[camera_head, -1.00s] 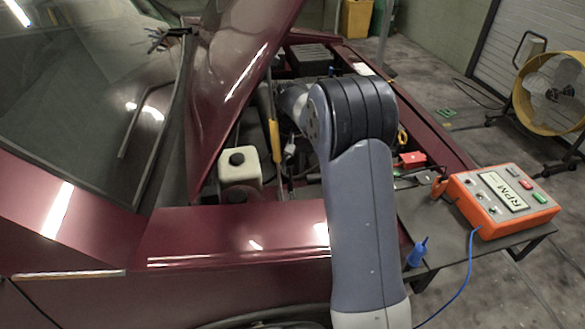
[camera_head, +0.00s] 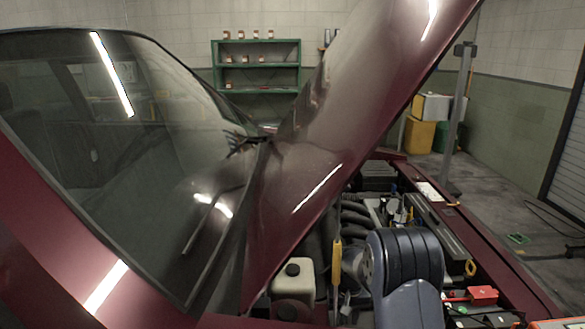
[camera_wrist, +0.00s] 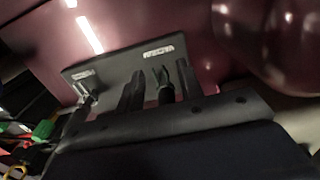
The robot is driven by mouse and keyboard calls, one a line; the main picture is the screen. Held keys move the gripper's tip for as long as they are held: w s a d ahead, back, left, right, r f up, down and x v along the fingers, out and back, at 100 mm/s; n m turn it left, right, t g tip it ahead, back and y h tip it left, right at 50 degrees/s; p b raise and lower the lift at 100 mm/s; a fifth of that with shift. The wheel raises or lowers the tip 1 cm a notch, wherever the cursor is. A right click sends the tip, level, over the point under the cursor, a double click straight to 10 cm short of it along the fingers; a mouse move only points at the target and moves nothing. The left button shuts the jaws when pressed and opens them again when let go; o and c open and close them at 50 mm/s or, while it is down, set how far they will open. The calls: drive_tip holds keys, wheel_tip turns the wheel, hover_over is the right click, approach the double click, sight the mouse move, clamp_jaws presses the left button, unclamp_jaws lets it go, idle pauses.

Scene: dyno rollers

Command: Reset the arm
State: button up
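My arm (camera_head: 405,262) shows at the lower middle right of the head view, its dark ribbed joint over the car's engine bay. My gripper is hidden there. In the wrist view my gripper (camera_wrist: 159,82) shows two dark fingers standing apart, so it looks open. A dark forked piece stands between the fingers in the picture. I cannot tell whether it touches them. A grey plate (camera_wrist: 110,72) with pale labels lies beyond, against a dark red surface.
The raised maroon hood (camera_head: 350,110) slopes over the engine bay, close to my arm. A white reservoir (camera_head: 293,278) and a yellow-handled item (camera_head: 337,263) stand left of the arm. A red box (camera_head: 482,295) lies to its right. Floor beyond the car's right side is partly clear.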

drive_tip(key=shift+f, duration=0.9)
